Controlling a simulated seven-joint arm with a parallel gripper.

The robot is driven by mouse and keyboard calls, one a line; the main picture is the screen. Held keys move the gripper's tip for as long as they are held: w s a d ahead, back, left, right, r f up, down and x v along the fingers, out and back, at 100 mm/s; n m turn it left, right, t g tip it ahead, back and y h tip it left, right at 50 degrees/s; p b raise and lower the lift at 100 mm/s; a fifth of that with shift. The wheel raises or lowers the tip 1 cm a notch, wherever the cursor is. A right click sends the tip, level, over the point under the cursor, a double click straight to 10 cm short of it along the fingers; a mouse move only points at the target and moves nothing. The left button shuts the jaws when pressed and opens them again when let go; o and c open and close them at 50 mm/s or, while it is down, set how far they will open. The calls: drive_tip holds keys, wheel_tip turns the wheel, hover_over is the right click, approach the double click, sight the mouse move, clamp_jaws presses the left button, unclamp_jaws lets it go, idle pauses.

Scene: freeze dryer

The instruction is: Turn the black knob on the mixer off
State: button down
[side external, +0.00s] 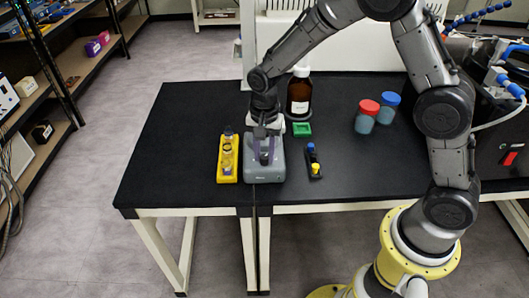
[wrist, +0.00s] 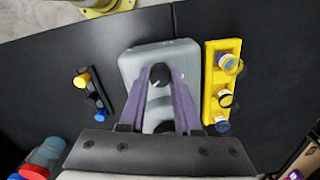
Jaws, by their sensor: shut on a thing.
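The grey mixer (side external: 263,183) stands near the front edge of the black table, and it fills the middle of the wrist view (wrist: 133,66). Its black knob (wrist: 160,73) sits between the fingertips of my gripper (wrist: 160,84). My gripper (side external: 265,158) points down over the mixer from behind, and its purple fingers converge and are shut on the knob. The fingers partly hide the knob's sides. A second dark round part (wrist: 163,127) of the mixer shows between the fingers, closer to my wrist.
A yellow rack (side external: 227,160) with several small vials stands close to the left. A small black rack (side external: 314,162) with coloured caps is to the right. Behind are a brown bottle (side external: 299,95), a green tray (side external: 302,129), and red-capped (side external: 367,116) and blue-capped (side external: 388,108) jars. The table's left is clear.

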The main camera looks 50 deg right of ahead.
sight(264, 156)
drive_tip(key=n, duration=0.5)
drive_tip(key=shift+r+n, duration=0.1)
drive_tip(key=shift+n, duration=0.2)
drive_tip(key=n, duration=1.5)
drive_tip(key=shift+n, duration=0.7)
drive_tip(key=c, duration=0.6)
unclamp_jaws()
wheel_tip(264, 156, up, 14)
